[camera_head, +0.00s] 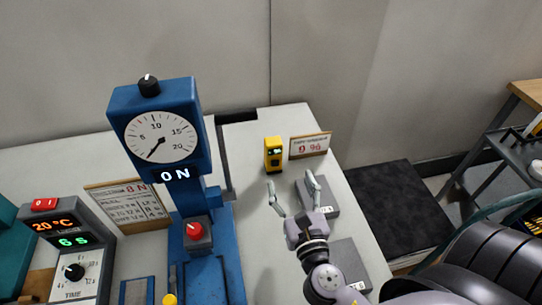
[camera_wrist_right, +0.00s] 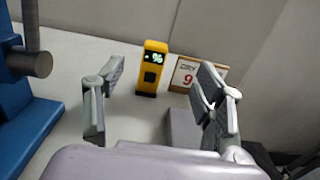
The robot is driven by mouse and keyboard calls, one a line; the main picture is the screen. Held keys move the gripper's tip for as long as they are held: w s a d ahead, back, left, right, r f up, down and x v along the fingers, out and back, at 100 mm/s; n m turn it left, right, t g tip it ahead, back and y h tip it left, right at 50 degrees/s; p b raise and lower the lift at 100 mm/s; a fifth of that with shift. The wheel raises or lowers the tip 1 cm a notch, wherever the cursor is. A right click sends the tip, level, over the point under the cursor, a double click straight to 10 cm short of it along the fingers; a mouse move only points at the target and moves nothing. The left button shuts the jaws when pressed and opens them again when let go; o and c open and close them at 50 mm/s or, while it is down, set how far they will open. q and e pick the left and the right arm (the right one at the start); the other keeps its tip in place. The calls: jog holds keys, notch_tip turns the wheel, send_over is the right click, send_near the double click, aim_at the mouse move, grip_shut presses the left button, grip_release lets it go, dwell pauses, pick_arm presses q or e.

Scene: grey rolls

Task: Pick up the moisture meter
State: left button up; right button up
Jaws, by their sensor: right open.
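The moisture meter (camera_head: 273,154) is a small yellow upright device with a dark screen, standing on the white table near its back edge. It also shows in the right wrist view (camera_wrist_right: 151,68), where its lit screen reads a "%" sign and it stands between my open fingers, farther out. My right gripper (camera_head: 293,190) is open and empty, in front of the meter and apart from it. The same gripper's fingers show in the right wrist view (camera_wrist_right: 161,88). My left gripper is not in view.
A blue press with a dial (camera_head: 160,137) stands left of the meter. Grey blocks (camera_head: 328,205) lie on the table beside and below my right gripper. A control box (camera_head: 68,250) is at far left. A dark mat (camera_head: 400,205) lies on the floor.

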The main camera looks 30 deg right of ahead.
aim_at(275, 152)
pick_arm(q)
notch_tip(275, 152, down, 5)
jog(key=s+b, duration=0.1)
jog(key=b, duration=0.3)
pick_arm(e)
notch_tip(275, 152, down, 5)
jog(key=shift+r, duration=0.2)
jog(key=shift+w, duration=0.2)
jog(key=p+x, duration=0.3)
jog(key=x, duration=0.8)
jog(key=shift+s+r, duration=0.1)
jog(key=shift+r, duration=0.05)
jog(key=p+x, duration=0.1)
jog(key=x, duration=0.4)
jog(key=shift+w, duration=0.25)
jog(key=shift+w+d, duration=0.15)
jog(key=shift+w, duration=0.3)
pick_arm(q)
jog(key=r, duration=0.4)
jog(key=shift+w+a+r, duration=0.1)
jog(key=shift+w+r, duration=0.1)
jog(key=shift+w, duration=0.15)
pick_arm(e)
jog(key=shift+s, duration=0.1)
jog(key=shift+c, duration=0.5)
jog(key=c, duration=1.3)
